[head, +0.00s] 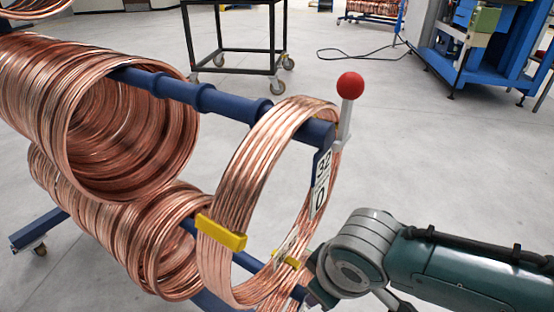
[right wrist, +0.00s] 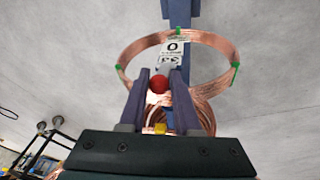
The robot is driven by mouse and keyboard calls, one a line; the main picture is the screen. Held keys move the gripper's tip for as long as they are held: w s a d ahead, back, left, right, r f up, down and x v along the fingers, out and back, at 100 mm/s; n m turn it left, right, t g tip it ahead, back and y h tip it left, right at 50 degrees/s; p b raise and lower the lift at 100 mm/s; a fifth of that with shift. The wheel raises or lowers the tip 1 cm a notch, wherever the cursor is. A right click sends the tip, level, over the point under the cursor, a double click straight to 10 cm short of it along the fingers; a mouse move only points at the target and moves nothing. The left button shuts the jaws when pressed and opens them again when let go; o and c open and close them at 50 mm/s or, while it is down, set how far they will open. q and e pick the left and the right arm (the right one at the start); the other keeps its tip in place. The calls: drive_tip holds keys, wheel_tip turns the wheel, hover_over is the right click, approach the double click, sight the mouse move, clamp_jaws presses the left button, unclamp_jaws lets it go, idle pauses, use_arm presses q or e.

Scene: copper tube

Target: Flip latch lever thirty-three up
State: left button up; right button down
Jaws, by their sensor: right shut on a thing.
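The lever with the red ball (right wrist: 159,84) is between the fingers of my right gripper (right wrist: 160,74) in the right wrist view, and the jaws are shut on it. A white label (right wrist: 172,50) reading 33, upside down in this view, sits just beyond it on a blue bar. In the head view my right gripper (head: 308,276) is at the end of the lower bar, and lever thirty-three is hidden there. Another lever with a red ball (head: 350,86) stands upright at the end of the upper bar, by a label (head: 321,183) reading 32. My left gripper is not in view.
Copper coils (head: 130,120) hang on the upper blue bar (head: 225,104), with more coils (head: 120,235) on the lower bar. A single coil with yellow clips (head: 222,233) hangs near the bar's end. A black trolley (head: 238,50) stands behind.

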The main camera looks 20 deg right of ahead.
drive_tip(key=shift+w+a+g+h+b, duration=0.2)
drive_tip(key=shift+w+g+h+b, duration=0.2)
drive_tip(key=shift+g+h+b, duration=0.45)
drive_tip(key=shift+g, duration=0.35)
drive_tip(key=shift+f, duration=0.1)
drive_tip(key=c, duration=0.7)
unclamp_jaws()
drive_tip(key=shift+w, duration=0.1)
drive_tip(key=shift+o, duration=0.2)
drive_tip(key=shift+p, duration=0.35)
